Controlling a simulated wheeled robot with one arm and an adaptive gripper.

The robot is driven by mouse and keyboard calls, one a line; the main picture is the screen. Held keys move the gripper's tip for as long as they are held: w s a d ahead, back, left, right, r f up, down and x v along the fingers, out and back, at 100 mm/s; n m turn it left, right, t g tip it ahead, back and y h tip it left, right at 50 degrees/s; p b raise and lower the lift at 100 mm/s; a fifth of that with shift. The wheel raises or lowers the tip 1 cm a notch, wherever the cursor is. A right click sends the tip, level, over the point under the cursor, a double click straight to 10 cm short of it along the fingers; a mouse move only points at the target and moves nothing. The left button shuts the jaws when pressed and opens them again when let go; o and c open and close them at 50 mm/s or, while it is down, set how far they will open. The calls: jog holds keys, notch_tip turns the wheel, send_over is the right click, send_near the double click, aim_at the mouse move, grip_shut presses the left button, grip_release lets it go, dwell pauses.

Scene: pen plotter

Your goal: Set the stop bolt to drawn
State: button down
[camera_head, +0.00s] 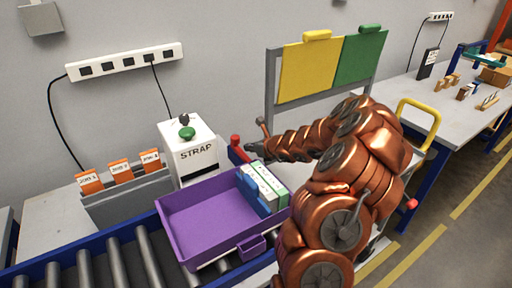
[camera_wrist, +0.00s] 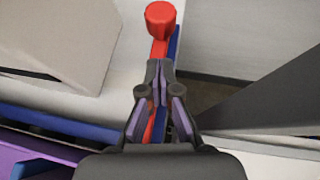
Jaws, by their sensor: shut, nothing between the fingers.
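A red bar with a red knob, which looks like the stop bolt (camera_wrist: 161,19), lies along a blue rail (camera_wrist: 174,48) at the conveyor's far edge. Its knob end also shows in the head view (camera_head: 235,141), beside the white STRAP box. My gripper (camera_wrist: 158,78) is shut and empty, its fingertips over the bar just short of the knob. The fingers hide part of the bar, and I cannot tell whether they touch it. In the head view my gripper (camera_head: 254,148) is just right of the knob.
A purple tote (camera_head: 208,214) with blue, white and green items sits on the roller conveyor in front. The STRAP box (camera_head: 198,157) with a green button stands left of the bolt. A rack with yellow (camera_head: 308,70) and green panels rises behind my arm.

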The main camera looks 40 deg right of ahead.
aim_at(238, 139)
jog(key=shift+w+a+p, duration=0.2)
jog(key=shift+w+p, duration=0.5)
jog(key=shift+w, duration=1.35)
jog(key=shift+w+d+r, duration=0.1)
jog(key=shift+w+d, duration=0.05)
jog(key=shift+w, duration=0.2)
jog(key=shift+w+p, duration=0.5)
jog(key=shift+w, duration=0.35)
jog(key=shift+w+a, duration=0.1)
jog(key=shift+a, duration=0.15)
